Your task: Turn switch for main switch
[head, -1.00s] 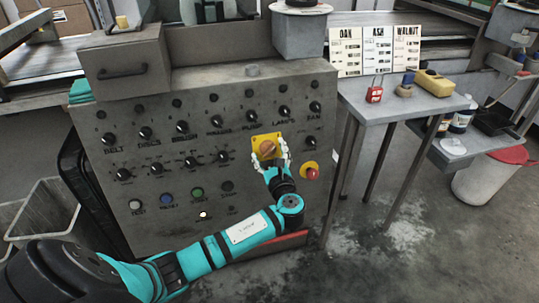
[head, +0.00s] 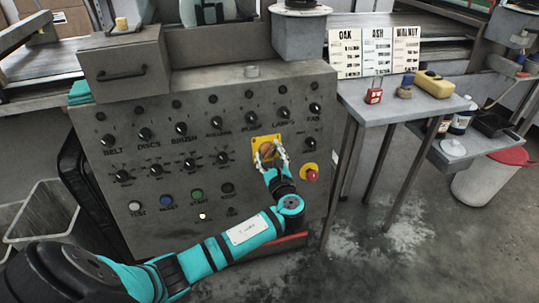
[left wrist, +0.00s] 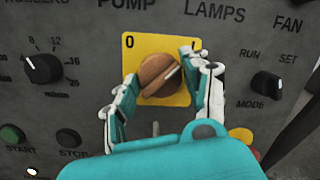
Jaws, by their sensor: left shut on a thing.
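The main switch is a round orange-brown knob (head: 267,149) on a yellow plate (head: 257,140), at the right side of the grey control panel. In the left wrist view the knob (left wrist: 158,76) has a pale line slanting to the upper right. The plate (left wrist: 190,98) shows a 0 at its top left; its top right mark is partly hidden by a finger. My left gripper (head: 270,156) is shut on the knob, with its fingers at the knob's left and right sides; it also shows in the left wrist view (left wrist: 161,72). My right gripper is out of view.
A red button (head: 312,174) on a yellow base sits just right of my left gripper. The mode knob (left wrist: 267,85) is right of the plate. Other knobs and push buttons fill the panel (head: 100,190). A side table (head: 400,107) holds a red padlock (head: 374,95).

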